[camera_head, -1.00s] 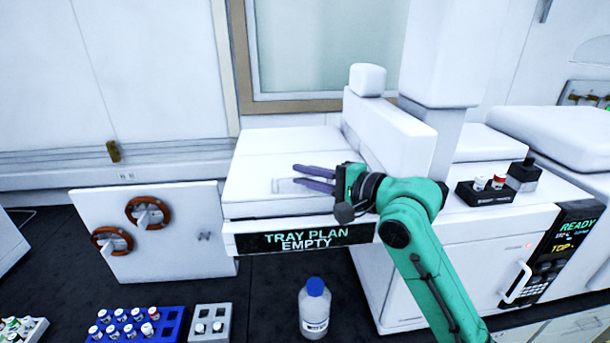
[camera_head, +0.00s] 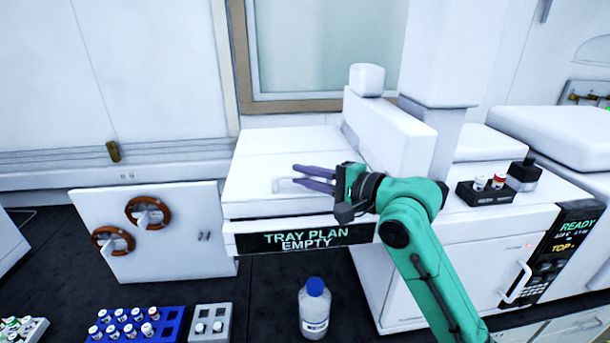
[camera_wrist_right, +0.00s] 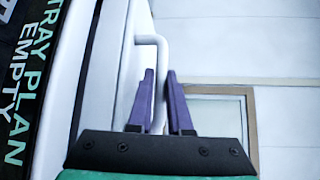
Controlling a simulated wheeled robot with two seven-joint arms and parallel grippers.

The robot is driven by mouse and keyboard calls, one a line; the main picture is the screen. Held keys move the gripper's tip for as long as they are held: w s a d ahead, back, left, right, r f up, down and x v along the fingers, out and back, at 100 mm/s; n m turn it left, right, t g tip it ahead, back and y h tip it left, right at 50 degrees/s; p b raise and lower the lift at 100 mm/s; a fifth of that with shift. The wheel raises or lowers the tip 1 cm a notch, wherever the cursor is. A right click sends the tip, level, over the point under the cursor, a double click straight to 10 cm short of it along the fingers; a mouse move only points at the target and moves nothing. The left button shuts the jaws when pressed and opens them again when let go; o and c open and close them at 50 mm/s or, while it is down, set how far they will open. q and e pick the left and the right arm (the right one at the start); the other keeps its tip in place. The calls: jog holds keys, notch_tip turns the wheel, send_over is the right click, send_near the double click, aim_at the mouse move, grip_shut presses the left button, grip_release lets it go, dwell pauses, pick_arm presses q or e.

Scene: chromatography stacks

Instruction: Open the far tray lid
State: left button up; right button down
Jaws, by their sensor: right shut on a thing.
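The tray unit has white flat lids on top, above a dark panel reading "TRAY PLAN EMPTY" (camera_head: 304,238). The far lid (camera_head: 290,141) lies flat at the back and looks closed. A white bar handle (camera_wrist_right: 150,41) stands out from a white lid surface (camera_wrist_right: 104,85) in the right wrist view. My right gripper (camera_head: 312,178) is over the tray top, its purple fingers on either side of the handle; it also shows in the right wrist view (camera_wrist_right: 164,92), shut on the handle. Which lid bears the handle is hard to tell. My left gripper is out of view.
A bottle with a blue cap (camera_head: 314,308) stands in front of the tray unit. A blue vial rack (camera_head: 172,325) and a grey rack (camera_head: 210,325) are at the front left. A white arm-like housing (camera_head: 390,130) rises right of the lids. A small black vial holder (camera_head: 486,193) sits farther right.

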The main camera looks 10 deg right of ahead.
jog(key=shift+a, duration=0.1)
jog(key=shift+r+g, duration=0.3)
jog(key=shift+r, duration=0.15)
jog(key=w+r+m+g+h, duration=0.1)
jog(key=w+r+m+g, duration=0.1)
jog(key=w+r, duration=0.4)
jog(key=shift+r, duration=1.4)
jog(key=c, duration=1.1)
grip_release()
jog(key=b+v, duration=0.2)
jog(key=v, duration=0.2)
jog(key=b+v, duration=0.2)
jog(key=v, duration=0.3)
jog(key=r+b+v, duration=0.1)
jog(key=b+v, duration=0.1)
jog(key=v, duration=0.2)
jog(key=shift+s+r, duration=0.1)
jog(key=shift+s, duration=0.1)
